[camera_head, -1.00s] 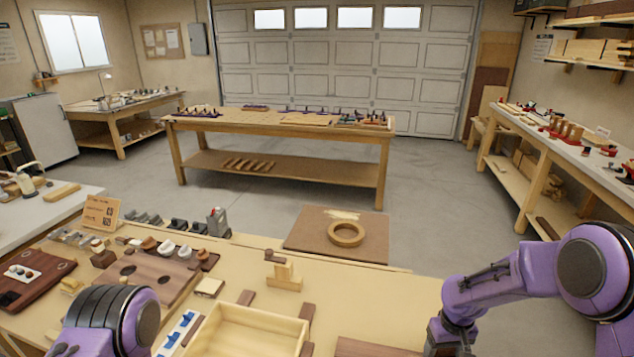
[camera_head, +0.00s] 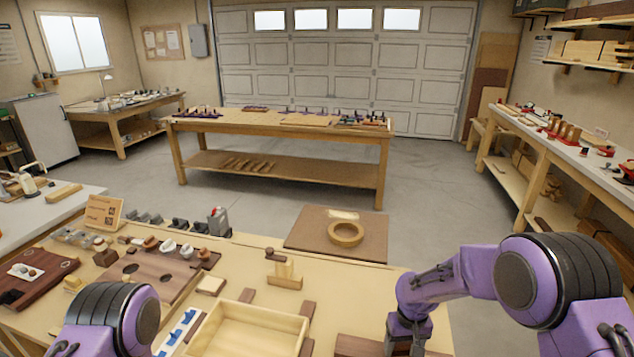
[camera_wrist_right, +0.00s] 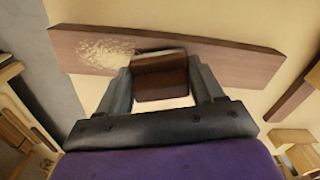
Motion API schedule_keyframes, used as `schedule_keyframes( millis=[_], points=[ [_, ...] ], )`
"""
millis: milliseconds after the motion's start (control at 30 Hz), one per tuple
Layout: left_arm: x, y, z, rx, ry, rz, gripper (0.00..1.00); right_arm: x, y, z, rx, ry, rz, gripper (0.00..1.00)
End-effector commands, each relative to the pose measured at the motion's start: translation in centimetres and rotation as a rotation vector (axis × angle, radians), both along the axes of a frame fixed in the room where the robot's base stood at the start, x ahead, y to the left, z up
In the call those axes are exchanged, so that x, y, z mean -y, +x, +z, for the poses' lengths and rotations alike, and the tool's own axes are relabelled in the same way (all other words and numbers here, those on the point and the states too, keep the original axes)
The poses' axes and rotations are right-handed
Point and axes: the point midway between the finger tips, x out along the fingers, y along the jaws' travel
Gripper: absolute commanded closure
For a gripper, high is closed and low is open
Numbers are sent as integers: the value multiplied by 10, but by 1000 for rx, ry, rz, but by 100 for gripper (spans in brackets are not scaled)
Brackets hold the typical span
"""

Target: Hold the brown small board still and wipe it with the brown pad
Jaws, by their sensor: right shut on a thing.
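The brown small board (camera_wrist_right: 225,58) lies flat on the bench in the right wrist view, with a pale, dusty patch on its left part. In the head view only part of the board (camera_head: 358,346) shows at the bottom edge. My right gripper (camera_wrist_right: 161,68) is shut on the brown pad (camera_wrist_right: 160,80), which overlaps the board's near edge in the right wrist view. I cannot tell whether the pad touches the board. My left arm shows at the lower left of the head view, but its gripper is out of view.
An open wooden tray (camera_head: 250,318) stands left of the board. A small wooden stand (camera_head: 285,275) is behind it. Several small parts crowd the bench's left side.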

Motion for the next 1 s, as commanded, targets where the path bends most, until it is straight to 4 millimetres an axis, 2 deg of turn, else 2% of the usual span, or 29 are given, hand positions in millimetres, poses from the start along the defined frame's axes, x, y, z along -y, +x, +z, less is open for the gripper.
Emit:
schedule_keyframes(
  millis=[33, 267, 700, 833, 1000],
  points=[
    [0, 0, 1, 0, 0, 0, 26, -6, 1, 0, 0, 0, 2, 72],
    [0, 0, 10, 0, 0, 0, 26, 21, -6, 2, -1, 1, -2, 72],
    [0, 0, 25, 0, 0, 0, 26, 90, -23, 1, -1, 1, -3, 72],
    [0, 0, 27, 0, 0, 0, 26, 103, -26, 1, -1, 0, -2, 72],
    [0, 0, 27, 0, 0, 0, 26, 108, -28, 0, -1, 0, 1, 72]
  ],
)
